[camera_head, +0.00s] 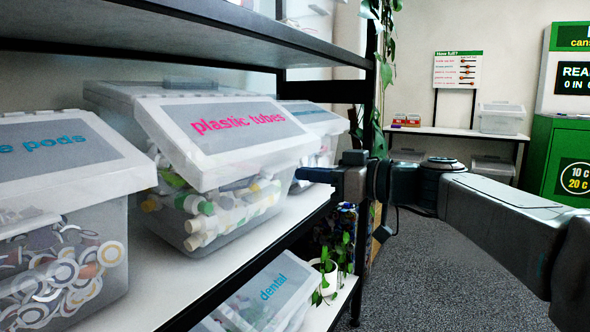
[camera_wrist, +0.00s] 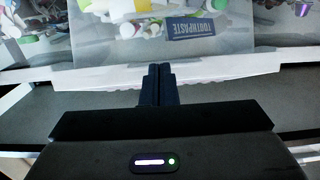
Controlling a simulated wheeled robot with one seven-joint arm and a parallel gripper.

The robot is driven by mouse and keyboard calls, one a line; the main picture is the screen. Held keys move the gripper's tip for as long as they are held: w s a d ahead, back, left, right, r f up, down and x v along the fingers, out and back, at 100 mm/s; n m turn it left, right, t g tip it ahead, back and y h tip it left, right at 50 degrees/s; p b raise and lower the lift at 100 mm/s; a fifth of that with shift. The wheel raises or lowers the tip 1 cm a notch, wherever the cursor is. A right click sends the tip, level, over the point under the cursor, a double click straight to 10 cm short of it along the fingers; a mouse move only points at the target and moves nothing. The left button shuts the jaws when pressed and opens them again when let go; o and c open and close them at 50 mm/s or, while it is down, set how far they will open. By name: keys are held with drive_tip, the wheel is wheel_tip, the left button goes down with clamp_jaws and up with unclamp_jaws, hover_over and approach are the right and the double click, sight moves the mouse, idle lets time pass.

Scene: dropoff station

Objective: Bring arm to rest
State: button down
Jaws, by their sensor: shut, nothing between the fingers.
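My arm reaches in from the right in the head view, stretched toward the shelf. My gripper (camera_head: 318,174) points left, at the right side of the plastic tubes box (camera_head: 190,226). In the wrist view my gripper (camera_wrist: 158,72) has its two dark fingers together, with nothing seen between them.
A pods box (camera_head: 62,262) stands left on the same white shelf (camera_head: 170,290). A dark upper shelf (camera_head: 190,30) hangs above. A dental box (camera_head: 268,290) and a potted plant (camera_head: 326,276) are below. Open carpet (camera_head: 440,280) lies to the right, with a green machine (camera_head: 562,160) behind.

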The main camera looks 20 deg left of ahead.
drive_tip(key=s+d+r+m+h+p, duration=0.2)
drive_tip(key=s+d+m+h+p, duration=0.3)
drive_tip(key=d+p, duration=0.7)
drive_tip(key=s+d+r+m+h+p, duration=0.3)
drive_tip(key=s+d+m+h+p, duration=0.3)
drive_tip(key=d+p, duration=0.6)
drive_tip(key=s+d+r+m+t+h+p, duration=0.1)
drive_tip(key=s+d+r+m+h+p, duration=0.2)
drive_tip(key=s+d+m+h+p, duration=0.3)
drive_tip(key=shift+s+d+r+h+p, duration=0.25)
drive_tip(key=shift+d+p, duration=2.65)
drive_tip(key=shift+p, duration=3.5)
